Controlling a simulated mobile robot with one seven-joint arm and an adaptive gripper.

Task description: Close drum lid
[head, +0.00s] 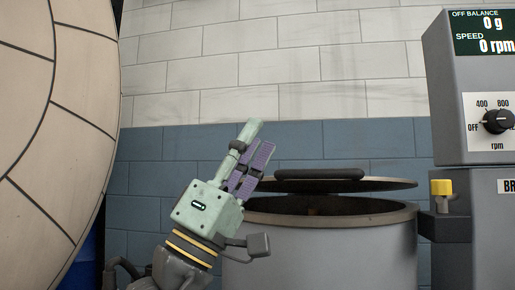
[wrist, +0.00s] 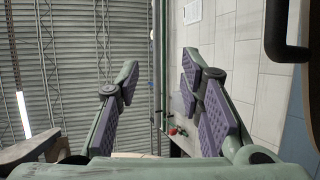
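The grey drum (head: 320,240) stands at the lower middle right of the head view. Its dark round lid (head: 385,184), with a thick black handle (head: 320,174), sits above the rim. A dark gap shows between lid and rim, so the lid is partly raised. My gripper (head: 257,142) points upward just left of the lid and in front of it. In the wrist view its purple-padded fingers (wrist: 158,78) are spread apart with nothing between them. A dark curved bar (wrist: 275,32) at the upper right there may be the lid handle; I cannot tell.
A grey control box (head: 480,90) with a dial and display stands on the right. A yellow-topped bracket (head: 441,189) sits beside the drum. A large round beige vessel (head: 60,120) fills the left. A tiled wall (head: 270,70) is behind.

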